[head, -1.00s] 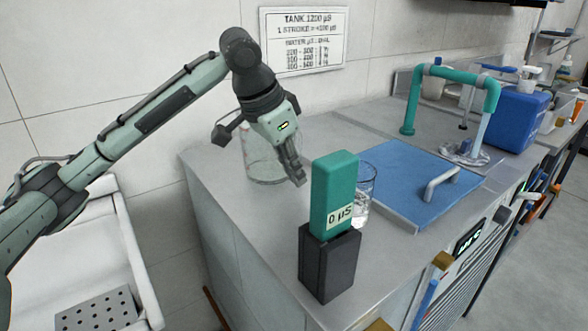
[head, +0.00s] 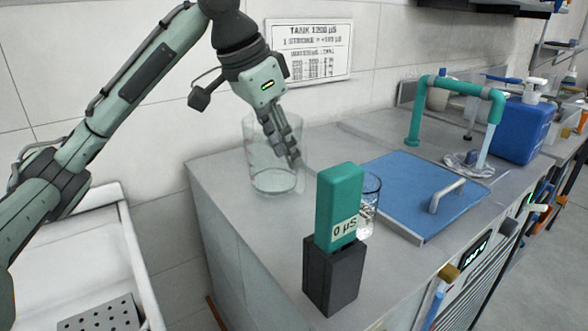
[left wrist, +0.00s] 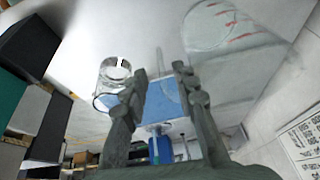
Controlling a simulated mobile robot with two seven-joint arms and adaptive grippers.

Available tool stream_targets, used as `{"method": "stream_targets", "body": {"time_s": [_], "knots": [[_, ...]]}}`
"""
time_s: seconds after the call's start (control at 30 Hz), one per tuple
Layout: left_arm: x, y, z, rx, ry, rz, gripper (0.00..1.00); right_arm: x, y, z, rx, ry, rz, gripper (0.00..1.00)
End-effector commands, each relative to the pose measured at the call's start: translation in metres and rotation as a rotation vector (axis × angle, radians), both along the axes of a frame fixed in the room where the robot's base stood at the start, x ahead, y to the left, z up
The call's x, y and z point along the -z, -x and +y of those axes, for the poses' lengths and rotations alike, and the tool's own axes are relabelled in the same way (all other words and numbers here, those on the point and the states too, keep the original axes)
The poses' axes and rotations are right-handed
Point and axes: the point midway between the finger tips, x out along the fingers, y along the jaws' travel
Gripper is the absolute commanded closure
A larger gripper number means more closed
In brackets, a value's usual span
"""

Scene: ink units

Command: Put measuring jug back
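The measuring jug (head: 258,160), clear with red marks, stands upright on the counter's far left corner. In the left wrist view the jug (left wrist: 212,28) shows at the top, beyond the right-hand finger. My left gripper (head: 292,158) points down at the jug's right side, overlapping it in the head view; whether they touch is unclear. In the left wrist view its fingers (left wrist: 160,75) are apart with nothing held between them. My right gripper is out of view.
A green meter (head: 338,205) reading 0 µS stands in a dark holder (head: 333,275). Behind it is a glass (head: 371,190). A blue panel with a handle (head: 405,190), a teal tap (head: 414,125) and a blue container (head: 520,130) lie rightward. A wall sign (head: 308,50) hangs behind.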

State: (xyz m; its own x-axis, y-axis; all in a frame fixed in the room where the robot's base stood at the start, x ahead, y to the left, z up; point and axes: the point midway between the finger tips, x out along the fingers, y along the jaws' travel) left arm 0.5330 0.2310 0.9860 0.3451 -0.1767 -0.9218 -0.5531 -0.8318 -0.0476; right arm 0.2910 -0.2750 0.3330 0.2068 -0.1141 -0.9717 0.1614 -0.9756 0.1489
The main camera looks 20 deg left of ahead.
Motion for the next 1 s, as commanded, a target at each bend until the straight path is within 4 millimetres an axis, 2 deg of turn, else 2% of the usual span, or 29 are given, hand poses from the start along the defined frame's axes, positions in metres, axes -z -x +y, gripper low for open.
{"method": "stream_targets", "body": {"time_s": [0.1,0.3,1.0], "knots": [[-0.019,0.007,0.003,0.001,0.000,-0.002,0.72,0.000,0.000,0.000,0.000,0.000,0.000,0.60],[-0.034,0.012,0.006,-0.001,0.001,0.001,0.72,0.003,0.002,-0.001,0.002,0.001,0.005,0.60],[-0.034,0.013,0.007,0.000,-0.001,0.001,0.72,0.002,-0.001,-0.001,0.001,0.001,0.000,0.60]]}}
